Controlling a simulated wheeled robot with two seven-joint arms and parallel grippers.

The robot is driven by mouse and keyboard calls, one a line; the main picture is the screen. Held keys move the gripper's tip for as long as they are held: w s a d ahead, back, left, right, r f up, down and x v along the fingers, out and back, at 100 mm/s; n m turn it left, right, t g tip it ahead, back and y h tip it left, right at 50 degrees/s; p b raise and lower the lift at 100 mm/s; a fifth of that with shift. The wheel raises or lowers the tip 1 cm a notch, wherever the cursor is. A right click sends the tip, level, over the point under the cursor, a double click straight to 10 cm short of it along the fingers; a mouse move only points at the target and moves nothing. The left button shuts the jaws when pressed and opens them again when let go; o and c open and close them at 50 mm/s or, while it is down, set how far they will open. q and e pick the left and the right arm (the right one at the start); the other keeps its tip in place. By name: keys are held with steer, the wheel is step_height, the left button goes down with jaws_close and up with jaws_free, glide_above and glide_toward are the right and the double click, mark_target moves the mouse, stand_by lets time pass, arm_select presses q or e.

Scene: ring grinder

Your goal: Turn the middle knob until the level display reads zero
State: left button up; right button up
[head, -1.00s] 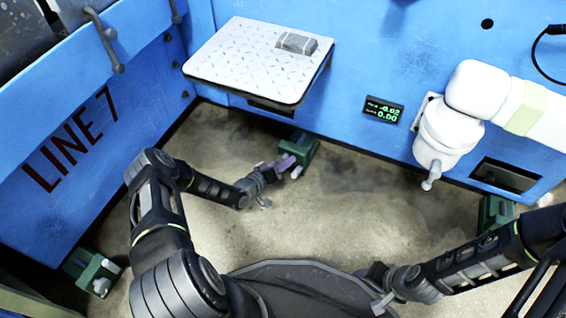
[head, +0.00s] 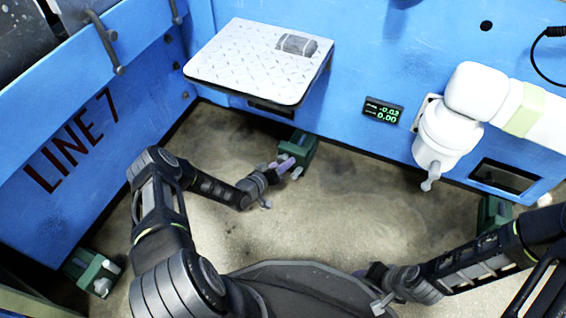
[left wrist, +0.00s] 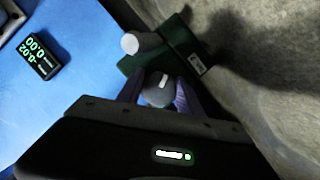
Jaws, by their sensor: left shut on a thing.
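The middle knob (left wrist: 158,90) is a round grey knob with a white mark, in front of a green foot block (head: 302,150) under the blue machine. My left gripper (left wrist: 160,94) is shut on it, a purple finger on each side. In the head view my left gripper (head: 284,165) hides most of the knob. The level display (head: 383,110) is black with green digits on the blue wall; its upper line looks like about -0.03, its lower 0.00. It also shows upside down in the left wrist view (left wrist: 41,57). My right gripper (head: 380,284) is near the bottom, its fingers unclear.
Other green foot blocks stand at lower left (head: 92,272) and at right (head: 494,212). A white plate shelf (head: 235,60) with a small grey block (head: 297,44) juts out above my left gripper. A white jointed arm (head: 447,135) hangs at right. Concrete floor lies open between.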

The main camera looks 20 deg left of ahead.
arm_select(q)
steer(key=shift+r+m+y+p, duration=0.15)
steer(key=shift+m+y+p, duration=0.55)
steer(key=shift+m+p, duration=0.45)
steer(key=shift+m+y+p, duration=0.35)
steer(key=shift+m+y, duration=0.15)
steer(key=shift+m, duration=0.25)
steer(key=shift+m+y+p, duration=0.4)
steer(key=shift+m+y, duration=0.2)
steer(key=shift+m, duration=0.2)
steer(key=shift+a+m+y, duration=0.2)
steer(key=shift+m+y, duration=0.5)
steer(key=shift+m, duration=0.3)
steer(key=o, duration=1.4)
steer(key=shift+f, duration=0.2)
